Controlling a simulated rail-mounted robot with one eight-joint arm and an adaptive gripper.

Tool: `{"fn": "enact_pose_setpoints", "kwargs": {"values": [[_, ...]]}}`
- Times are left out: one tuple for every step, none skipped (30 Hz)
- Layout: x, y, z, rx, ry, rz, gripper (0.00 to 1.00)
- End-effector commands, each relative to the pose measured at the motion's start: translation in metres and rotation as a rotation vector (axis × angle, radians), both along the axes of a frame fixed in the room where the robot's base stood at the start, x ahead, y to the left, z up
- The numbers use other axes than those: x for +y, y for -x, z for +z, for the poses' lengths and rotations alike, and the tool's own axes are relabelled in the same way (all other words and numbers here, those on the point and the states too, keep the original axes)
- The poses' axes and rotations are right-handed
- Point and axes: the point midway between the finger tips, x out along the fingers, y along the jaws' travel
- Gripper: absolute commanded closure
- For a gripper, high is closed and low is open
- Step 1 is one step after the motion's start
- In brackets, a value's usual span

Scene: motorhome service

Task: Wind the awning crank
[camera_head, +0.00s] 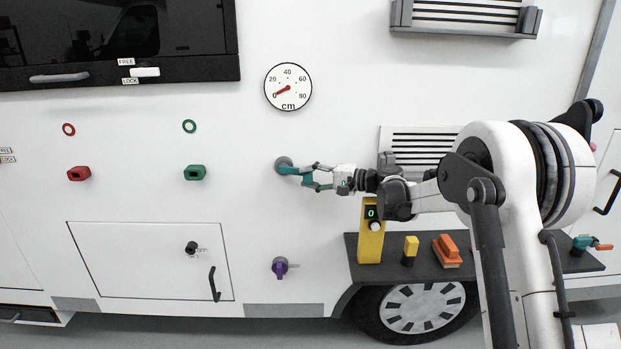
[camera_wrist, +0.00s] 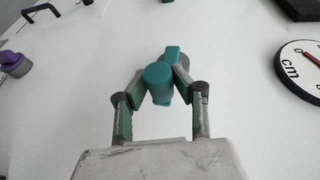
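The awning crank (camera_head: 284,167) is on the white motorhome wall, with a grey round hub and a teal arm pointing right. In the wrist view its teal handle (camera_wrist: 158,80) points toward the camera. My gripper (camera_head: 311,177) reaches in from the right at the handle. In the wrist view the two fingers (camera_wrist: 160,88) close in on both sides of the handle and appear to touch it. The fingers partly hide the crank arm. The round cm gauge (camera_head: 288,87) above the crank has its red needle at about 0.
A purple knob (camera_head: 280,267) is below the crank, and a green handle (camera_head: 195,172) is to its left. A dark shelf (camera_head: 390,275) holds a yellow device (camera_head: 371,232) and other tools below my arm. The wall around the crank is clear.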

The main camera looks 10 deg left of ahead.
Motion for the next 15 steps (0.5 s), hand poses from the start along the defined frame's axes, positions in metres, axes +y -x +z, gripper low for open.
{"fn": "enact_pose_setpoints", "kwargs": {"values": [[-0.0002, 0.0, 0.0, 0.0, 0.0, 0.0, 0.68], [-0.0002, 0.0, 0.0001, 0.0, 0.0, 0.0, 0.64], [-0.0001, 0.0, 0.0001, 0.0, 0.0, 0.0, 0.58], [-0.0001, 0.0, 0.0001, 0.0, 0.0, 0.0, 0.58], [-0.0001, 0.0, 0.0002, 0.0, 0.0, 0.0, 0.58], [-0.0001, 0.0, 0.0002, 0.0, 0.0, 0.0, 0.58], [0.0, 0.0, 0.0002, 0.0, 0.0, 0.0, 0.58], [0.0, 0.0, 0.0002, 0.0, 0.0, 0.0, 0.58], [0.0, 0.0, 0.0002, 0.0, 0.0, 0.0, 0.58], [-0.0002, 0.0001, 0.0002, 0.0, 0.0, 0.0, 0.58], [-0.0006, 0.0002, 0.0004, 0.0, 0.0, 0.0, 0.58], [-0.0019, 0.0004, 0.0005, 0.0, 0.0, -0.001, 0.58], [-0.0034, 0.0007, 0.0007, 0.0, 0.0, -0.001, 0.58], [-0.0055, 0.0011, 0.0011, 0.0, 0.0, -0.001, 0.58], [-0.0094, 0.002, 0.0015, 0.0, 0.0, -0.002, 0.58]]}}
